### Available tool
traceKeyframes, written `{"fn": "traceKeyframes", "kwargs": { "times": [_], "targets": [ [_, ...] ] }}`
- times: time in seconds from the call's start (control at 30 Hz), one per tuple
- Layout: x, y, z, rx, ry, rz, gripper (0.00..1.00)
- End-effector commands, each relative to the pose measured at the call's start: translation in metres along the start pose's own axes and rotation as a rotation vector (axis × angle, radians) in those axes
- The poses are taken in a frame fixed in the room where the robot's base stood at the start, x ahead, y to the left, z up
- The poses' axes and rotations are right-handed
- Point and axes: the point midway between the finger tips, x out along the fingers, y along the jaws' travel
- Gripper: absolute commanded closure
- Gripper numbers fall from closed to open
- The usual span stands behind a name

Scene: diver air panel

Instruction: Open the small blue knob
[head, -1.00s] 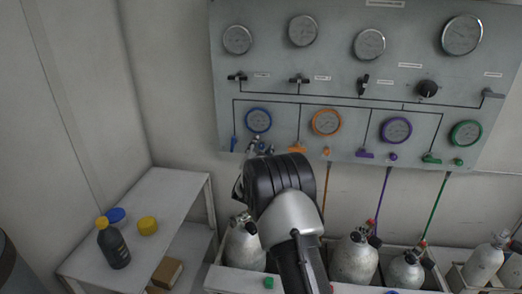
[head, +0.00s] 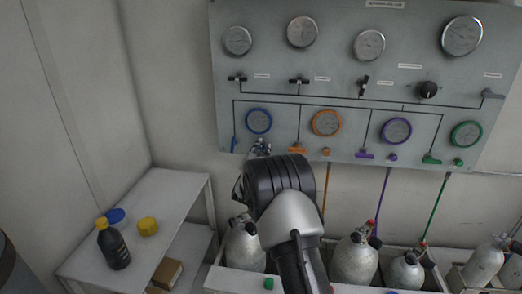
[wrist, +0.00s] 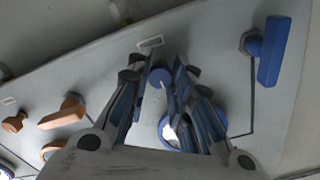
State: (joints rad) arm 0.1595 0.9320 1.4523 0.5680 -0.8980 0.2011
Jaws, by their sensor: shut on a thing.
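The small blue knob (wrist: 160,75) is a short round knob at the panel's lower edge, between my fingertips in the wrist view. My gripper (wrist: 160,72) is shut on it, one finger on each side. In the head view my gripper (head: 262,147) reaches the panel just below the blue-ringed gauge (head: 258,121), and its fingers and my wrist hide the knob there. The larger blue lever handle (wrist: 270,50) is to the right in the wrist view, apart from my fingers. How far the knob is turned cannot be told.
The grey panel (head: 345,95) also carries an orange lever (head: 297,150), an orange knob (head: 326,152), and purple and green ones further right. Gas cylinders (head: 355,258) stand in a rack below. A side table (head: 185,195) at left holds a dark bottle (head: 113,245).

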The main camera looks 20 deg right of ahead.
Motion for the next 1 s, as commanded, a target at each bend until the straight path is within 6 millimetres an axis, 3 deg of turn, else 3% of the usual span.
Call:
{"fn": "traceKeyframes", "kwargs": {
  "times": [0.37, 1.0],
  "targets": [
    [0.0003, 0.0, 0.0, -0.175, 0.0, 0.001, 1.0],
    [0.0004, -0.0006, -0.001, -0.775, 0.0, 0.001, 1.0]
  ]
}}
